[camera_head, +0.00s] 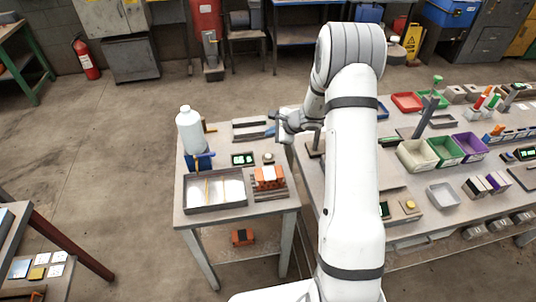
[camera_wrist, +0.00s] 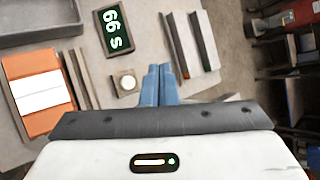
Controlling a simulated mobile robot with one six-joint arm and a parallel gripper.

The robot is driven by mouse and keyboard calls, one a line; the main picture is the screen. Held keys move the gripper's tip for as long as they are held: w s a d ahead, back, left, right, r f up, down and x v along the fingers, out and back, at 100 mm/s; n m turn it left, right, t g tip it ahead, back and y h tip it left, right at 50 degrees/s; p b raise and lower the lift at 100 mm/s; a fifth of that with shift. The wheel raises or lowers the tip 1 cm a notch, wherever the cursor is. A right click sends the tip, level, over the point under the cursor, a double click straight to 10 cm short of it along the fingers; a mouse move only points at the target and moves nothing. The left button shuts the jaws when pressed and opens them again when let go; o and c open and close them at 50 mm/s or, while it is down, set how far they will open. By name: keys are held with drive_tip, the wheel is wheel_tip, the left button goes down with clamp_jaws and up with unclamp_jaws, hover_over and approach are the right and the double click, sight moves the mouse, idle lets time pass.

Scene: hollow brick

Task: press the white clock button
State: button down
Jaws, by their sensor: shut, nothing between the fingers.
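The clock (camera_head: 243,159) is a dark box with a lit green-white display on the small table. In the wrist view the clock (camera_wrist: 115,32) reads 66 s. The white button (camera_head: 268,158) is a round cap on a small square base beside the clock. In the wrist view the white button (camera_wrist: 126,83) lies just left of my blue fingertips, apart from them in the picture. My gripper (camera_wrist: 159,72) is shut and empty. In the head view my gripper (camera_head: 271,130) is over the back right of the small table; its height above the table is hard to tell.
A white bottle (camera_head: 190,132), a shallow tray (camera_head: 215,207) and an orange brick (camera_head: 268,177) share the small table (camera_head: 232,217). A grey channel-like holder (camera_wrist: 190,42) lies right of the clock. A yellow button (camera_head: 410,205) sits on the long bench.

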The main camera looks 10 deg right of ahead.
drive_tip(key=b, duration=0.3)
hover_over(271, 157)
wheel_tip(271, 157, down, 7)
drive_tip(key=shift+f, duration=0.1)
drive_tip(key=shift+f+b, duration=0.8)
drive_tip(key=shift+b, duration=0.45)
drive_tip(key=shift+f+b, duration=0.75)
drive_tip(key=shift+b, duration=0.65)
idle(1.5)
idle(0.3)
drive_tip(key=shift+r, duration=0.75)
drive_tip(key=shift+r+p, duration=1.5)
drive_tip(key=shift+r, duration=1.05)
